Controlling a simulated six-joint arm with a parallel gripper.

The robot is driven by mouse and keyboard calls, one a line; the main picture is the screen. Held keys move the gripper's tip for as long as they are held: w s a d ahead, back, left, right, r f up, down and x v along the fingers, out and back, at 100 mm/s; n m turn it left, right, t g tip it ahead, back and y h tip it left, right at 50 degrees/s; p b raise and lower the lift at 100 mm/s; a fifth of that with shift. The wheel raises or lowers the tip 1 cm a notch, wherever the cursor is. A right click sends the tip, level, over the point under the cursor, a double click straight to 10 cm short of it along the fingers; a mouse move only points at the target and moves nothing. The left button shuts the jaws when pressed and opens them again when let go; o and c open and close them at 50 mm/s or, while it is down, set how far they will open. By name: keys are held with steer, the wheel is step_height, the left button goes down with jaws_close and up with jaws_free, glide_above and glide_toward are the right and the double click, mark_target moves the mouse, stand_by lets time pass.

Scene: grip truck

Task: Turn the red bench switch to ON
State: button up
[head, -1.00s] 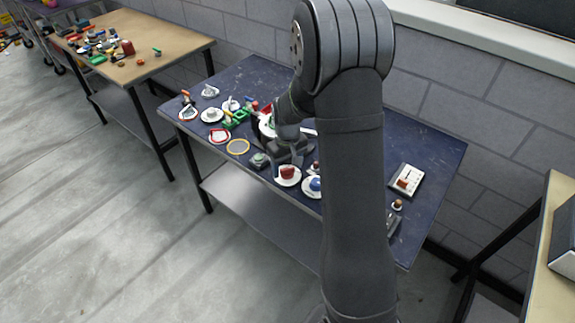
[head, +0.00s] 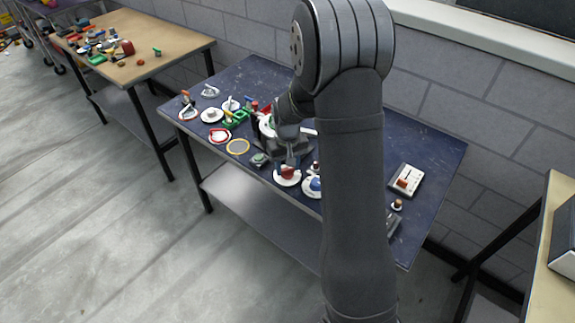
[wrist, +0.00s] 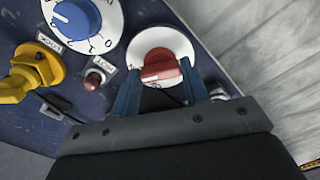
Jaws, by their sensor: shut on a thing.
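The red switch knob (wrist: 160,68) stands on a round white dial plate (wrist: 166,40) in the wrist view. In the head view the red knob (head: 288,171) and its white plate (head: 288,182) lie near the bench's front edge. My gripper (wrist: 160,82) is shut on the red knob, with one blue finger on each side of it. In the head view my gripper (head: 287,164) comes down over the knob from behind. The dial's markings near the knob are not readable, so its setting cannot be told.
A blue knob (wrist: 76,18) on a white dial, a small red button (wrist: 95,79) and a yellow handle (wrist: 32,72) are close by on the left in the wrist view. A white panel with a red switch (head: 405,180) sits at the bench's right. Several other controls crowd the left.

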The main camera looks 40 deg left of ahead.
mark_target(287, 169)
steer(key=o, duration=1)
step_height(287, 169, up, 18)
steer(key=shift+f, duration=0.25)
steer(key=shift+f, duration=0.1)
step_height(287, 169, down, 17)
steer(key=shift+f, duration=0.15)
stand_by(0.3)
stand_by(0.4)
